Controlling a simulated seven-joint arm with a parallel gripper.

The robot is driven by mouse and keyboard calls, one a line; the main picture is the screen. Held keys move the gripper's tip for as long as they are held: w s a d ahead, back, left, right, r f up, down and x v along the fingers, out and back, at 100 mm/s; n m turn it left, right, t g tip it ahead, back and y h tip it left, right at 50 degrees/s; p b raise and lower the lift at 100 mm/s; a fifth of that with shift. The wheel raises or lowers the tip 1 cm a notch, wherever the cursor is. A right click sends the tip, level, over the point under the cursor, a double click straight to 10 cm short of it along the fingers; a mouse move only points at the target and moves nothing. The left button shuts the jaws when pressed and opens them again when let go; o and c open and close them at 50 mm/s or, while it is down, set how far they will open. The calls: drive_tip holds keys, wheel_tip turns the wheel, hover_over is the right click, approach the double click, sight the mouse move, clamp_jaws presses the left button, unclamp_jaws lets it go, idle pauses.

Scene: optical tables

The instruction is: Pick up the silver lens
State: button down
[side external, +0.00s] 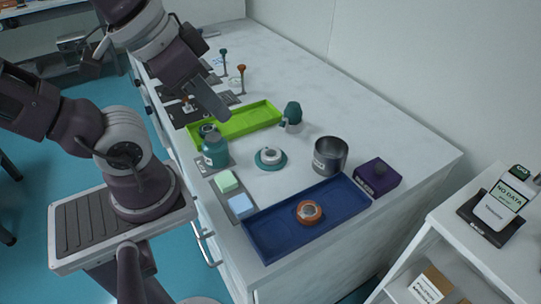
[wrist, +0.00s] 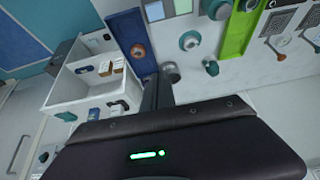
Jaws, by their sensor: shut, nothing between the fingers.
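I cannot tell for certain which piece is the silver lens. A round piece with an orange rim and grey centre (side external: 309,211) lies in the blue tray (side external: 268,243); it also shows in the wrist view (wrist: 138,50). A teal disc with a silver-white top (side external: 270,157) stands on the table between the trays and also shows in the wrist view (wrist: 189,40). A dark silver cup (side external: 330,156) stands right of it and shows in the wrist view (wrist: 170,73). My gripper (side external: 220,112) is shut and empty, above the green tray's left part, apart from these pieces.
The green tray (side external: 262,114) lies behind a teal bottle (side external: 215,150). A teal-topped piece (side external: 292,114) and a purple box (side external: 377,177) stand to the right. Green and blue blocks sit near the front edge. The table's back right is clear.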

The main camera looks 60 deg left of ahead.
drive_tip(key=c, duration=0.6)
unclamp_jaws()
drive_tip(key=shift+o, duration=0.2)
drive_tip(key=w+a+f+m+g+y, duration=0.2)
drive_tip(key=w+f+m+g+y, duration=0.1)
drive_tip(key=w+f+m+g, duration=0.15)
drive_tip(key=m+t+y, duration=0.1)
drive_tip(key=m+y, duration=0.9)
drive_tip(key=m, duration=0.6)
approach(271, 153)
drive_tip(key=shift+a+f+n, duration=0.25)
drive_tip(key=shift+a+f, duration=0.15)
drive_tip(key=shift+f, duration=0.1)
drive_tip(key=shift+w+a+f+t, duration=0.1)
drive_tip(key=shift+a+f+t, duration=0.05)
drive_tip(key=shift+f+t, duration=0.15)
drive_tip(key=x, duration=0.6)
drive_tip(key=shift+a+r, duration=0.25)
drive_tip(key=shift+a, duration=0.3)
drive_tip(key=shift+c, duration=0.2)
